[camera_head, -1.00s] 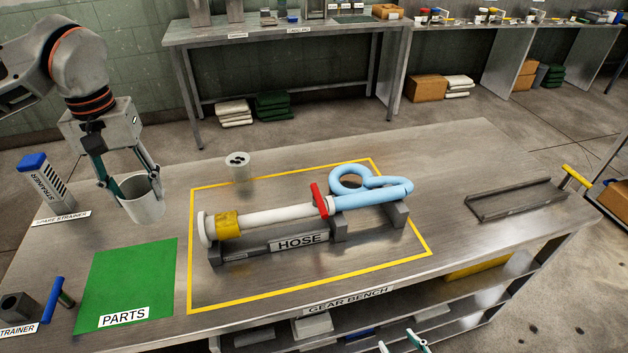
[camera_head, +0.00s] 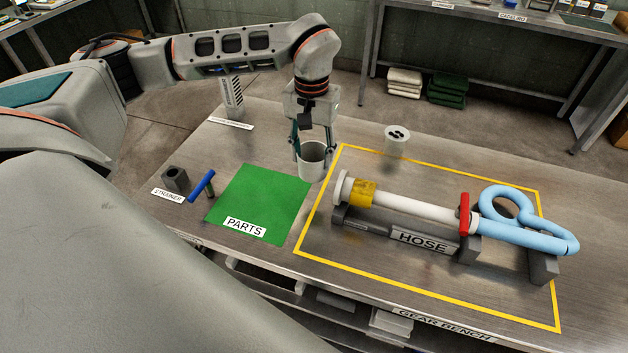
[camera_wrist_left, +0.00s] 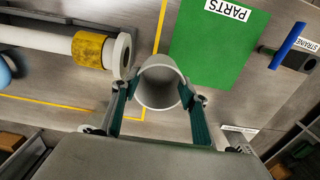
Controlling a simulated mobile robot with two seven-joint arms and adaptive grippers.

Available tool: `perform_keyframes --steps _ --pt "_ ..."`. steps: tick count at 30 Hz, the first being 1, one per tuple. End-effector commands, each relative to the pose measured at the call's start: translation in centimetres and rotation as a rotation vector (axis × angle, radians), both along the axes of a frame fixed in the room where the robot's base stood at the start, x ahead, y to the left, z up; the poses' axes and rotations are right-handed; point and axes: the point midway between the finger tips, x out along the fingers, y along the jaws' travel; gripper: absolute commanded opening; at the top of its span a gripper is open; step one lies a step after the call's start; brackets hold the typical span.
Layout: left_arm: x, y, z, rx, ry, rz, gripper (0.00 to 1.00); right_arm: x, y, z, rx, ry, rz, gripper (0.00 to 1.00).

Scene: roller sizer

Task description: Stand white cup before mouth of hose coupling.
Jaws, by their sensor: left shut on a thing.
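My left gripper (camera_head: 313,155) is shut on the white cup (camera_head: 312,170), with one finger on each side of its wall. The cup is upright, with its open top up, by the left edge of the yellow outline. I cannot tell whether its base touches the bench. The hose coupling has a white flanged mouth (camera_head: 342,188) and a yellow band (camera_head: 361,192); it lies on a grey rack, and its mouth faces left. The cup is just left of and behind the mouth. In the left wrist view, the cup (camera_wrist_left: 160,85) is close beside the flange (camera_wrist_left: 122,55). My right gripper is out of view.
A green PARTS mat (camera_head: 262,200) lies left of the cup. A small grey container with a holed top (camera_head: 396,141) stands behind the hose. A light blue looped hose (camera_head: 520,230) and red lever (camera_head: 464,214) are to the right. A blue-handled tool (camera_head: 201,185) lies far left.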

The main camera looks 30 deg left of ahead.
Motion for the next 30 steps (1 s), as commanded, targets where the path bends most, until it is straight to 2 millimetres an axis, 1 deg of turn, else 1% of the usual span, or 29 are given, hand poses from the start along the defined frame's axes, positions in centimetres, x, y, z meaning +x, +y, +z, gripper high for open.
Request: perform_keyframes --steps 1,6,13,19,22,30 --pt "-0.2 0.0 -1.4 0.0 0.006 0.0 0.23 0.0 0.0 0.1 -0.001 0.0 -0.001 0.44" --pt "-0.1 0.0 -4.6 -0.001 0.004 0.001 0.23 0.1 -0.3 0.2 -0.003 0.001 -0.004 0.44" --pt "0.0 0.0 -6.4 0.0 0.002 0.001 0.23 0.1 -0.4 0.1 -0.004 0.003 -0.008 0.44" --pt "-0.1 0.0 -9.1 -0.001 0.003 0.001 0.23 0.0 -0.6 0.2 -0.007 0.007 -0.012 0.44" --pt "0.0 0.0 -9.6 -0.001 -0.001 0.001 0.23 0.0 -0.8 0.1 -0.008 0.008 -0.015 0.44" --pt "0.0 0.0 -9.7 0.0 -0.001 0.0 0.23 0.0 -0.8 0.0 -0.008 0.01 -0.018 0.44"
